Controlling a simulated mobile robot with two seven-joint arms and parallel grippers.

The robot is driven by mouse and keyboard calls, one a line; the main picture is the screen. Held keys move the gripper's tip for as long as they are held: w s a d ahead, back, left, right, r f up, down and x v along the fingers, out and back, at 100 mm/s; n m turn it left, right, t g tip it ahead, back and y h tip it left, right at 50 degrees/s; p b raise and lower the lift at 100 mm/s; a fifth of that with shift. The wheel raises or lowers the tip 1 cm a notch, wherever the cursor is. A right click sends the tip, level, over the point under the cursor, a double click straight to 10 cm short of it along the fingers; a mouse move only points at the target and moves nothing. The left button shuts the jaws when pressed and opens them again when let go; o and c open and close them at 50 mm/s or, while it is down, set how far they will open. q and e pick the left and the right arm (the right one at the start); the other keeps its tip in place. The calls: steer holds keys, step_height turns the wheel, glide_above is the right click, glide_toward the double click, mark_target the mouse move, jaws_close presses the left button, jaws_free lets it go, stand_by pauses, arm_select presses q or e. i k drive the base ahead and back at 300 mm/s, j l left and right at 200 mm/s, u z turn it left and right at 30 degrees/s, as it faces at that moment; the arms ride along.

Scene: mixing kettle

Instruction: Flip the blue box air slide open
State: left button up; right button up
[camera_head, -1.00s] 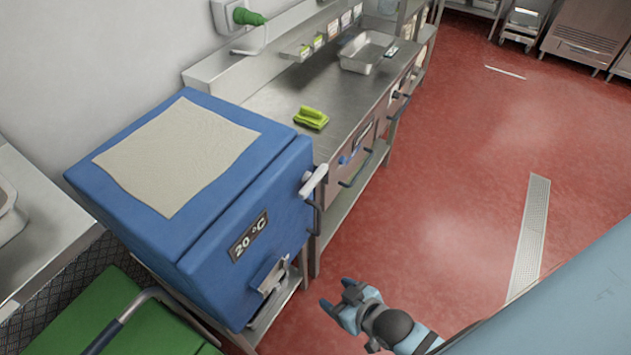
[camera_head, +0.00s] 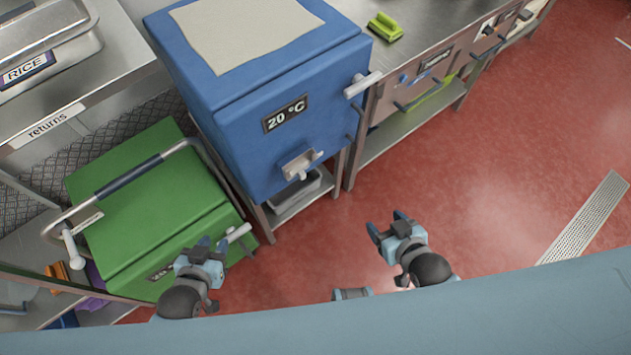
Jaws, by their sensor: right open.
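The blue box (camera_head: 300,110) stands at the upper middle, with a "20 °C" label on its front. Its air slide (camera_head: 301,165) is a small metal piece low on that front; I cannot tell its exact position. My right gripper (camera_head: 388,226) is open and empty, to the right of and below the slide in the picture, apart from the box. My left gripper (camera_head: 212,243) appears open, over the front of the green box, lower left of the slide. Its fingertips appear close to the green box's white-ended handle.
A green box (camera_head: 150,205) with a bar handle stands left of the blue box. A white-ended latch (camera_head: 362,84) sticks out at the blue box's right edge. A steel counter holds a green brush (camera_head: 385,27).

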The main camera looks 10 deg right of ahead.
mark_target(302, 175)
steer(key=k+l, duration=0.1)
steer(key=l+u, duration=0.45)
steer(key=u, duration=0.2)
steer(key=l+u, duration=0.35)
steer(key=l, duration=1.2)
steer(key=k+l, duration=0.15)
steer(key=l, duration=0.35)
steer(key=l+u, duration=0.1)
steer(key=l, duration=0.35)
steer(key=k+l, duration=0.15)
steer(key=l, duration=0.3)
steer(key=k+l, duration=0.1)
steer(key=l, duration=0.4)
steer(key=k+l, duration=0.1)
steer(key=l, duration=0.35)
steer(key=i+j, duration=0.4)
steer(key=j+u, duration=0.05)
steer(key=j, duration=0.05)
